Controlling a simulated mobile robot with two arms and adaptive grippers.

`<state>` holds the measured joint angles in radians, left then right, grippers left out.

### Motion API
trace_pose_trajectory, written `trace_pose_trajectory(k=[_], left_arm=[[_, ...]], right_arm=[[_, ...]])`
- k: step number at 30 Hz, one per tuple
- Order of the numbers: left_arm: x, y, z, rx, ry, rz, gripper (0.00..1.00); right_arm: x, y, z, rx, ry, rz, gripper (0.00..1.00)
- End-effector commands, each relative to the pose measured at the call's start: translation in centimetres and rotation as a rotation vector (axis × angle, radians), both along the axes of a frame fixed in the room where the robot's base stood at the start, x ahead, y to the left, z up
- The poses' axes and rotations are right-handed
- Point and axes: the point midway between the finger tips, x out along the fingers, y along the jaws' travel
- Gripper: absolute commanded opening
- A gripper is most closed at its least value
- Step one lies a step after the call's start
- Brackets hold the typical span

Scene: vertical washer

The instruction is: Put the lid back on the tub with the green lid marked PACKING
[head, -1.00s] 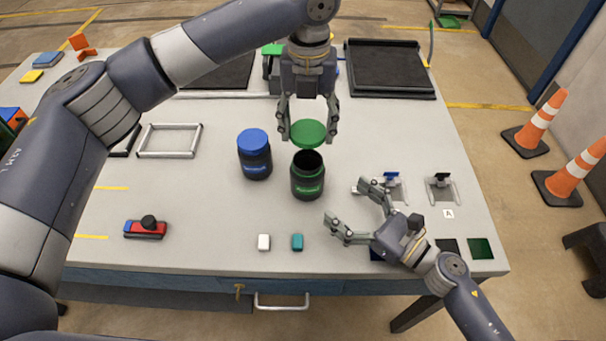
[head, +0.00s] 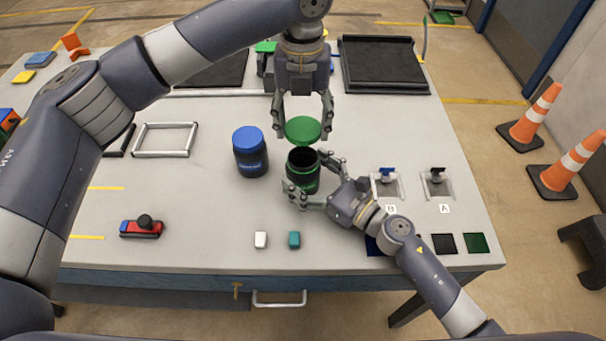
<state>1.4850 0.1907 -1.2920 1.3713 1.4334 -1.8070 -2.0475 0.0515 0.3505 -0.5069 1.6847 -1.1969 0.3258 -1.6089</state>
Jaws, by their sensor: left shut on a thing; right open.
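The dark tub with green trim (head: 303,171) stands upright and open on the table, its mouth dark. My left gripper (head: 303,118) is shut on the green lid (head: 303,130), holding it just above and slightly behind the tub's mouth. No writing on the lid can be made out. My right gripper (head: 312,178) is open, with one finger at the tub's right side and the other in front of its lower left. I cannot tell whether the fingers touch the tub. The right gripper hides part of the tub's front.
A tub with a blue lid (head: 250,152) stands just left of the open tub. Two small fixtures, one marked A (head: 437,184), are on the right. A black tray (head: 384,68) lies behind.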

Motion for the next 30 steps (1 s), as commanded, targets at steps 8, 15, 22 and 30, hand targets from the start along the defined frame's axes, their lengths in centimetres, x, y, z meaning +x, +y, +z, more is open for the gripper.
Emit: trace_pose_trajectory(k=[8,15,22,30], left_arm=[[0.0,0.0,0.0,0.0,0.0,0.0,0.51],[0.0,0.0,0.0,0.0,0.0,0.0,0.51],[0.0,0.0,0.0,0.0,0.0,0.0,0.51],[0.0,0.0,-1.3,0.001,0.003,0.0,0.51]], right_arm=[[0.9,1.0,0.0,0.001,0.001,0.0,0.87],[0.9,1.0,0.0,0.001,0.001,0.0,0.81],[0.9,1.0,0.0,0.001,0.001,0.0,0.29],[0.9,0.9,0.0,0.0,0.001,0.0,0.2]])
